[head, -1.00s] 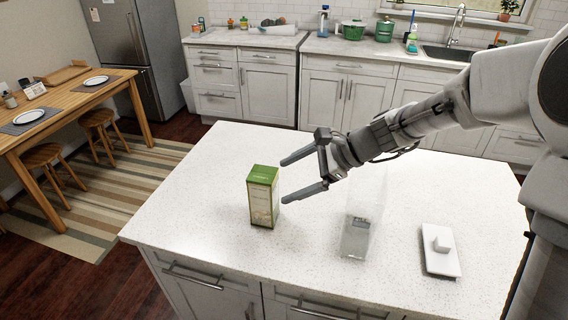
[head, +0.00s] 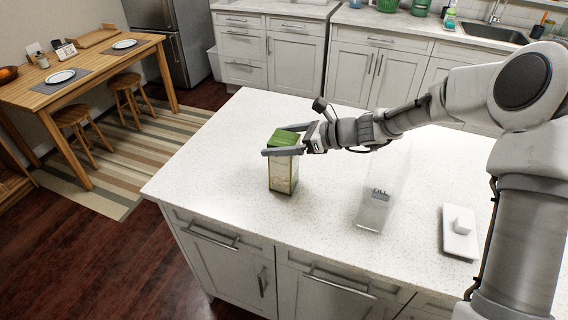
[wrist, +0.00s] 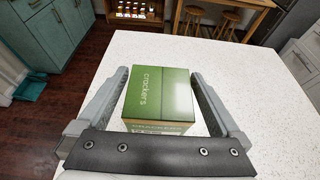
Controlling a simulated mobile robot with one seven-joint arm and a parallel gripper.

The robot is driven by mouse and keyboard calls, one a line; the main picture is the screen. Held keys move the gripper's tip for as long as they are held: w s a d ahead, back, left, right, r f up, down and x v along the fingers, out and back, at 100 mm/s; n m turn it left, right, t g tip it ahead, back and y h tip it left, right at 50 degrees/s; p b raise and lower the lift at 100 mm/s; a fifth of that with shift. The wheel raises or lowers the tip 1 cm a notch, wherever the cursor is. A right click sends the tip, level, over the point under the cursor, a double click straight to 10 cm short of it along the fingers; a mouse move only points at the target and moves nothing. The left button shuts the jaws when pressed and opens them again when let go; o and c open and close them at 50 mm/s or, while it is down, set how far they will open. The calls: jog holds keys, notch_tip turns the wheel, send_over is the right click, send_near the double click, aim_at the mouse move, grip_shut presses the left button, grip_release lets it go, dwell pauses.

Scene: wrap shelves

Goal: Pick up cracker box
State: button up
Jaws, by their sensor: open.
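The cracker box (head: 283,174) is a green and beige carton standing upright on the white island counter (head: 225,160). In the wrist view the green top of the cracker box (wrist: 160,93), lettered "crackers", lies between the two fingers. My gripper (head: 281,146) is open, with its fingers on either side of the box near its top. In the wrist view my gripper (wrist: 160,85) shows a narrow gap between the box and the left finger and a gap at the right finger. One finger hides part of the box's upper front in the head view.
A clear container (head: 375,208) stands right of the box, below my arm. A white dish with a small knob (head: 460,231) lies farther right. The counter left of the box is clear. A wooden table (head: 90,78) with stools stands at the far left.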

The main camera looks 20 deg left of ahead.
jog(key=shift+x, duration=0.9)
jog(key=shift+c, duration=0.2)
grip_shut()
